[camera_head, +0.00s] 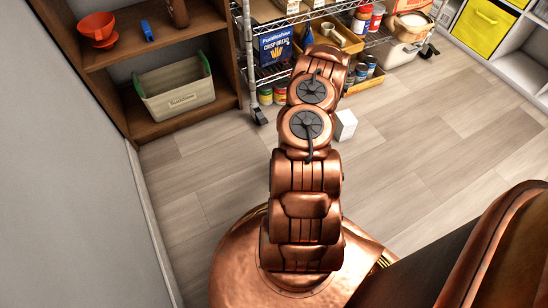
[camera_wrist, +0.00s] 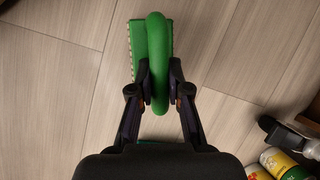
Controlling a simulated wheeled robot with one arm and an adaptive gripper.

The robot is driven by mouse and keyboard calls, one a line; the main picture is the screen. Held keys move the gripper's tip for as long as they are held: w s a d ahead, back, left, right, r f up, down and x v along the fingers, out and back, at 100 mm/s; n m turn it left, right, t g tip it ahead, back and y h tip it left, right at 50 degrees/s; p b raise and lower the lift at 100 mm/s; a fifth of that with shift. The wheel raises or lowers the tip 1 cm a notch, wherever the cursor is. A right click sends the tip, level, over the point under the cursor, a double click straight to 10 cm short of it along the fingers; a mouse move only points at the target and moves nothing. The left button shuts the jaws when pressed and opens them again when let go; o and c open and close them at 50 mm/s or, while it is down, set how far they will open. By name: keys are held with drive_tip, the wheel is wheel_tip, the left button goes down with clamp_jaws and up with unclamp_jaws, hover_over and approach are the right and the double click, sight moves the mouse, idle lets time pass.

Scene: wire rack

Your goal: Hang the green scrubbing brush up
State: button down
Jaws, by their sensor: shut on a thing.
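The green scrubbing brush (camera_wrist: 156,25) shows in the wrist view, between the fingertips of my gripper (camera_wrist: 159,85). My gripper is shut on the brush's rounded green handle. A flat green body with a pale bristle edge lies to the left of and behind the handle. The brush is held above the wooden floor, and part of it is hidden by the gripper body. In the head view my copper arm reaches toward the wire rack (camera_head: 262,75) and hides the gripper and the brush. No hook can be made out.
A brown shelf at left holds a beige bin (camera_head: 180,95), an orange dripper (camera_head: 97,28) and a small blue item (camera_head: 147,31). The wire rack carries a blue crisp bread box (camera_head: 275,46), cans and trays. A white box (camera_head: 345,124) is beside my arm. Floor at right is clear.

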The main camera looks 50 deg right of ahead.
drive_tip(key=w+f+b, duration=0.1)
drive_tip(key=w, duration=0.1)
drive_tip(key=w+d+f+b, duration=0.1)
drive_tip(key=w+f, duration=0.1)
drive_tip(key=w+d+f+b, duration=0.1)
drive_tip(key=w, duration=0.2)
drive_tip(key=shift+w+d+f+b, duration=0.1)
drive_tip(key=shift+d+f+b, duration=0.15)
drive_tip(key=shift+b, duration=0.1)
drive_tip(key=shift+r, duration=0.15)
drive_tip(key=c, duration=1.1)
unclamp_jaws()
drive_tip(key=shift+c, duration=0.2)
